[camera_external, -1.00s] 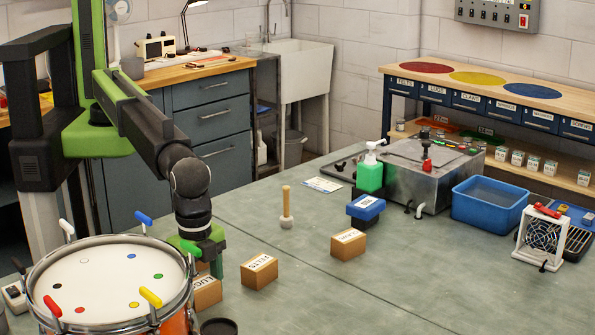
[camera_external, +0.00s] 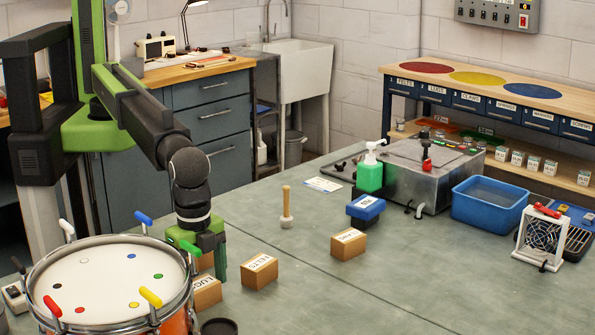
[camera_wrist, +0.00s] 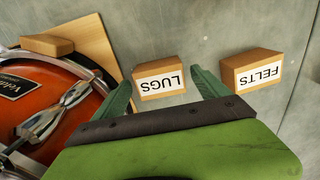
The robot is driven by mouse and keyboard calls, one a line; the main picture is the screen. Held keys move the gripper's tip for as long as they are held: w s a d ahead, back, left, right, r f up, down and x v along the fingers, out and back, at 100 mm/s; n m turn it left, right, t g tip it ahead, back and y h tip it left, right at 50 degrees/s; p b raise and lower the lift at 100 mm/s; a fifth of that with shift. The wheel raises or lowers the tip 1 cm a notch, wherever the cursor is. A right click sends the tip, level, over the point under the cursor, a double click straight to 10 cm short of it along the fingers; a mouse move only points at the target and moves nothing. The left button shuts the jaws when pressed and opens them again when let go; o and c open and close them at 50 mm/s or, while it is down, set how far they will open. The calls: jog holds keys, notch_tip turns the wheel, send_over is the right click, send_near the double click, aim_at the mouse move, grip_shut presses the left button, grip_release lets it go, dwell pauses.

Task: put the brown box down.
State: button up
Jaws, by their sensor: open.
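The brown box labelled LUGS (camera_external: 207,294) stands on the bench, right of the drum. In the wrist view the LUGS box (camera_wrist: 158,77) shows between the two green fingers, with gaps on both sides. My gripper (camera_external: 204,262) is open above and behind this box, and one green finger hangs beside it. The gripper (camera_wrist: 162,80) holds nothing. A second brown box, labelled FELTS (camera_external: 259,271), stands to the right; it also shows in the wrist view (camera_wrist: 252,70). A third labelled brown box (camera_external: 348,244) stands farther right. The lower arm partly hides another brown surface behind LUGS.
The drum (camera_external: 105,285) with coloured pegs stands close to the left of my gripper. A dark round cup (camera_external: 219,327) is at the front edge of view. A wooden-handled mallet (camera_external: 286,207) stands behind the boxes. The bench front right is clear.

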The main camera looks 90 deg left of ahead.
aim_at(200, 283)
notch_tip(200, 283, up, 10)
jog(key=p, duration=0.9)
jog(key=shift+r, duration=0.15)
jog(key=w+a+n, duration=0.1)
jog(key=w+a, duration=0.5)
jog(key=a, duration=0.7)
jog(key=w+a+n, duration=0.2)
jog(key=w+a, duration=0.4)
jog(key=a, duration=0.7)
jog(key=w+a+n, duration=0.1)
jog(key=w+a, duration=0.6)
jog(key=a, duration=0.6)
jog(key=s+a+f+n+b, duration=0.1)
jog(key=s+a+n, duration=0.1)
jog(key=a, duration=1.5)
jog(key=s+a+n, duration=0.3)
jog(key=a, duration=1.5)
jog(key=shift+s+a+f+b, duration=0.35)
jog(key=shift+s+f+b, duration=0.05)
